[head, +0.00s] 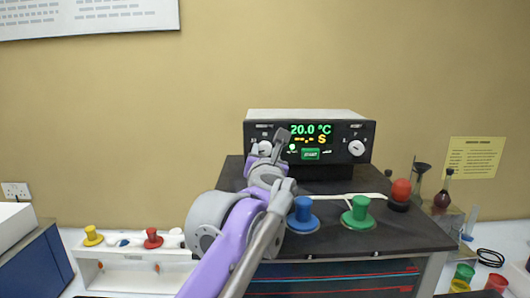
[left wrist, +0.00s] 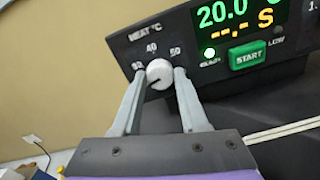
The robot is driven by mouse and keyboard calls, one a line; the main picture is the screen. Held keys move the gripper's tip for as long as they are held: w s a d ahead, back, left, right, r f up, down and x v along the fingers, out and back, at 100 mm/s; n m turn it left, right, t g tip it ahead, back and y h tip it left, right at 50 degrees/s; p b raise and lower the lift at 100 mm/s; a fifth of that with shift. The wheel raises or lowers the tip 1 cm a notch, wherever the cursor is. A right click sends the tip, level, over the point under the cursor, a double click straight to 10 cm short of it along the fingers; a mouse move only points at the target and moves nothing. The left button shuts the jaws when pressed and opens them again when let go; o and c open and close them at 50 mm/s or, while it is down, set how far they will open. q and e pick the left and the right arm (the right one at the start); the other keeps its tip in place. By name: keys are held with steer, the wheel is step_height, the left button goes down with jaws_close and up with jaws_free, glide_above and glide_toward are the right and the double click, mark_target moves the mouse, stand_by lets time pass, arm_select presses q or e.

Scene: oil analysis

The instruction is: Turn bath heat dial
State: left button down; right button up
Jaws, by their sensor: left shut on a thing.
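The bath control unit (head: 258,131) is a black-fronted box at the back of the dark bench, with a green and yellow display (head: 311,134) reading 20.0 °C. Its white heat dial (left wrist: 159,73) is at the left of the panel under the label HEAT °C, with 40 and 50 marked around it. A dark pointer line on the dial points to the lower left. My left gripper (left wrist: 158,80) is shut on the dial, one finger on each side. In the head view my left gripper (head: 270,145) partly covers the dial. My right gripper is not in view.
A second white dial (head: 356,148) is at the panel's right, and a green START button (left wrist: 247,55) sits under the display. Blue (head: 303,210), green (head: 358,212) and red (head: 401,190) knobbed pieces stand on the bench. Glassware (head: 443,195) is at the right.

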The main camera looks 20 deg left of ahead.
arm_select(q)
steer(key=m, duration=0.4)
steer(key=shift+m, duration=0.3)
steer(key=shift+m+b, duration=0.3)
steer(key=shift+m, duration=1.7)
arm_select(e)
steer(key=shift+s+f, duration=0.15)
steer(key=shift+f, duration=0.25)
arm_select(q)
steer(key=shift+c, duration=2.2)
jaws_free()
steer(key=b+v, duration=0.1)
steer(key=v, duration=1)
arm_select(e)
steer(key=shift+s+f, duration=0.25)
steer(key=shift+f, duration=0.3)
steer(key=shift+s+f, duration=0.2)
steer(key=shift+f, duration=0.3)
